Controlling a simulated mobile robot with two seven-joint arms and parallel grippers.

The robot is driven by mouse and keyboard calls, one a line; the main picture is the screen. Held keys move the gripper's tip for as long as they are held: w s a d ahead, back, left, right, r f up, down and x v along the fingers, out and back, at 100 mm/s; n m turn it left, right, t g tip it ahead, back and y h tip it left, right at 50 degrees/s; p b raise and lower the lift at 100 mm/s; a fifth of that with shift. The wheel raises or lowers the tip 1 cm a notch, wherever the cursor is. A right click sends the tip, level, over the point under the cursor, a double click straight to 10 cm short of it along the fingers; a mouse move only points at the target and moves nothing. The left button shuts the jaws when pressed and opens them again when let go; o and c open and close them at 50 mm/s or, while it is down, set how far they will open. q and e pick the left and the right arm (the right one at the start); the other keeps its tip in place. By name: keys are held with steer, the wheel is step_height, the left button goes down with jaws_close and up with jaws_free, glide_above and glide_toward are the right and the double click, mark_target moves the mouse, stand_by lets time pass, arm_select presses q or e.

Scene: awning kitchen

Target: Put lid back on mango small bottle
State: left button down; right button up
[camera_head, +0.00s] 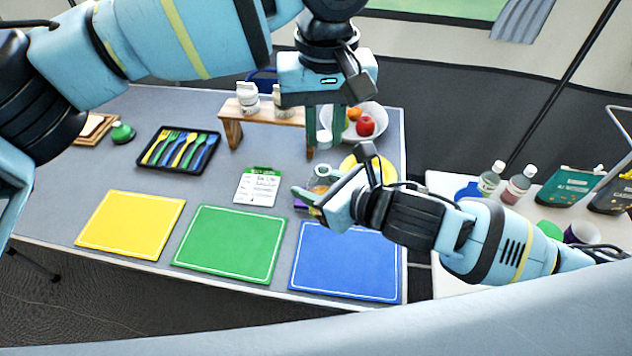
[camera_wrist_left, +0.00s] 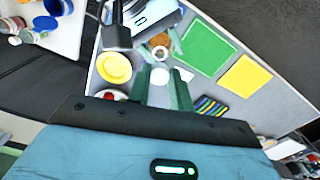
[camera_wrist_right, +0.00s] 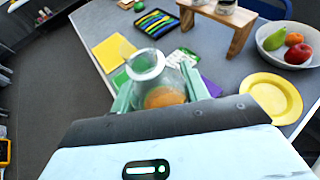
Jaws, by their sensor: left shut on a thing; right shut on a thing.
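The mango small bottle (camera_wrist_right: 155,82) is clear glass with orange content low inside. My left gripper (camera_head: 324,148) is shut on a small white round lid (camera_head: 324,138). The lid (camera_wrist_left: 160,76) shows between the fingers (camera_wrist_left: 165,88) in the left wrist view, with the bottle (camera_wrist_left: 159,48) beyond it. In the head view the lid appears above the bottle, apart from it.
A wooden stand (camera_head: 232,130) with white-capped jars is behind. A fruit bowl (camera_head: 376,120) and yellow plate (camera_head: 381,168) are close by to the right. Yellow, green (camera_head: 230,243) and blue (camera_head: 345,262) mats line the front. A cutlery tray (camera_head: 165,168) and note card (camera_head: 258,188) lie left.

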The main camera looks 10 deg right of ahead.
mark_target(323, 189)
arm_select(q)
steer(key=shift+f, duration=1)
steer(key=shift+s, duration=0.1)
steer(key=shift+f, duration=0.9)
steer(key=shift+f, duration=0.55)
stand_by(0.4)
